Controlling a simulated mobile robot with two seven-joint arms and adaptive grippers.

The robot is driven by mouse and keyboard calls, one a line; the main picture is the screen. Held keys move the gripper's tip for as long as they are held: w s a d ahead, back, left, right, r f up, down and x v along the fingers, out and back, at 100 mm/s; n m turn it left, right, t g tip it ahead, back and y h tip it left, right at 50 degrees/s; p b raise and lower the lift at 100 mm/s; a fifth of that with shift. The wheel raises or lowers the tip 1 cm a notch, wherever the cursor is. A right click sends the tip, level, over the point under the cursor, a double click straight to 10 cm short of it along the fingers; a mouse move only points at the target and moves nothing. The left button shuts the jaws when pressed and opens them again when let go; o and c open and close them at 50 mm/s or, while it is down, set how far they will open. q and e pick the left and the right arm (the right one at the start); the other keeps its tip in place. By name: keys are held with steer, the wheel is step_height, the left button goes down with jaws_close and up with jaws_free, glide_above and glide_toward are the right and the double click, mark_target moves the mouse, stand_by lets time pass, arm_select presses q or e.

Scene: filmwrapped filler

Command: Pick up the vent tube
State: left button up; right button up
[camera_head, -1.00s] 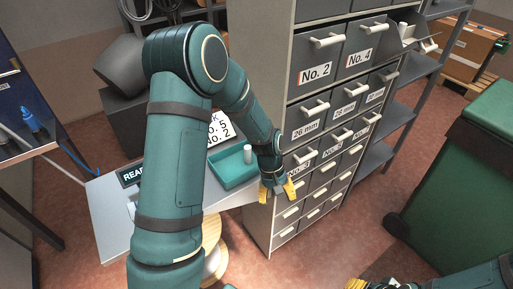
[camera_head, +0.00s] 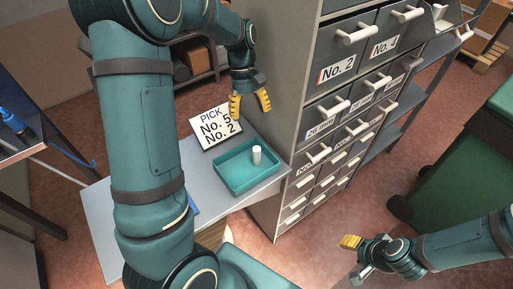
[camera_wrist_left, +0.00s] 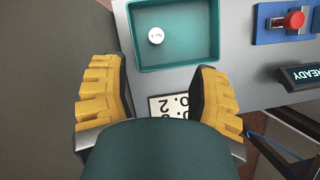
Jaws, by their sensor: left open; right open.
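A small white cylinder (camera_head: 256,155), which may be the vent tube, stands upright in a teal tray (camera_head: 228,180) on the grey table. The wrist view shows its round top with a tiny label (camera_wrist_left: 156,36) inside the tray (camera_wrist_left: 215,30). My left gripper (camera_head: 250,104) is open and empty above the table's back edge, behind the tray and apart from the cylinder. Its two yellow fingers (camera_wrist_left: 158,72) are spread in the wrist view, with the tray beyond them. My right gripper (camera_head: 355,258) is open and empty, low at the right, in front of the cabinet.
A sign reading PICK No. 5, No. 2 (camera_head: 213,128) stands behind the tray. A tall drawer cabinet (camera_head: 278,150) rises right beside the table. A green bin (camera_head: 455,165) is at the right. The wrist view shows a red button (camera_wrist_left: 294,20) and a READY sign (camera_wrist_left: 300,75).

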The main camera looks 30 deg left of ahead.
mark_target(257, 148)
arm_select(q)
steer(key=x, duration=0.8)
steer(key=shift+s+d+b, duration=0.15)
steer(key=shift+b, duration=0.25)
steer(key=f, duration=0.2)
steer(key=d+f, duration=0.1)
steer(key=f, duration=0.1)
steer(key=shift+f, duration=0.15)
steer(key=shift+s+d+f+b, duration=0.1)
steer(key=shift+s+f+b, duration=0.05)
steer(key=shift+f+b, duration=0.2)
jaws_close()
